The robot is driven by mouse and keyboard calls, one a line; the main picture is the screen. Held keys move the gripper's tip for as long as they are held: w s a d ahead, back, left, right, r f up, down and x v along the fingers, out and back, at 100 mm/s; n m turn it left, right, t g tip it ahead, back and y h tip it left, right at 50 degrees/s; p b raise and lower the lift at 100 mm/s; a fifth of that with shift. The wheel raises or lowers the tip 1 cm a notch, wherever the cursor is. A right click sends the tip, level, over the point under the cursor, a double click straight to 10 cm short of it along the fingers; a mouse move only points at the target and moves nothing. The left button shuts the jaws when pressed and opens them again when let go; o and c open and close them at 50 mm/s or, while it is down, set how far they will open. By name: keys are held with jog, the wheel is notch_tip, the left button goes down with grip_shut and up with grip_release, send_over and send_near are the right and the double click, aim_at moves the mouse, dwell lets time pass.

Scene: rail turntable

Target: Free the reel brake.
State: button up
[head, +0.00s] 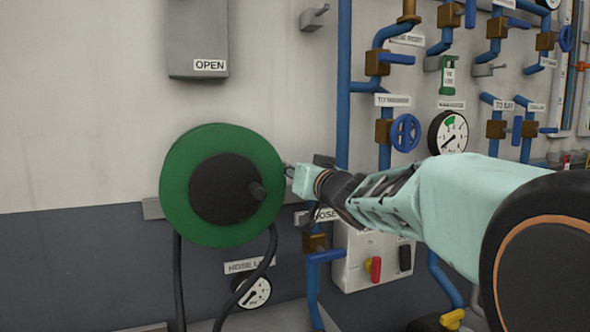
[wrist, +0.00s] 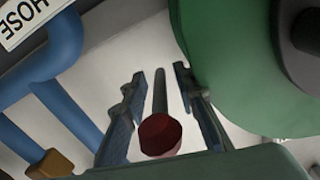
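The green hose reel (head: 177,187) with its dark hub (head: 222,188) is on the wall at left in the head view. Its green disc (wrist: 235,55) fills the upper right of the wrist view. A grey rod with a red knob (wrist: 160,135), which looks like the brake lever, stands beside the disc. My gripper (wrist: 159,82) is open, with one finger on each side of the rod and visible gaps at both sides. In the head view my gripper (head: 289,172) is at the reel's right edge; I cannot make out the lever there.
Blue pipes (head: 343,90) with valves run up the wall right of the reel. A grey box with a red handle (head: 376,269) sits below my forearm. A black hose (head: 262,268) hangs under the reel near a gauge (head: 254,292). The wall left of the reel is clear.

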grip_shut()
jog(key=shift+f+b, duration=0.25)
jog(key=shift+b, duration=0.4)
jog(key=f+t+b, duration=0.1)
jog(key=b, duration=0.4)
jog(key=shift+y, duration=0.3)
jog(key=t+b, duration=0.1)
jog(key=b, duration=0.4)
jog(key=f+t+y+b, duration=0.1)
jog(key=t+b, duration=0.1)
jog(key=b, duration=0.4)
jog(key=t+b, duration=0.1)
jog(key=b, duration=0.4)
jog(key=shift+w+a+f+y+b, duration=0.15)
jog(key=shift+w+f+y+b, duration=0.15)
jog(key=shift+y, duration=0.1)
jog(key=shift+t+b, duration=0.3)
jog(key=shift+b, duration=0.1)
jog(key=shift+r+t+b, duration=0.15)
jog(key=shift+t+b, duration=0.35)
jog(key=shift+b, duration=0.4)
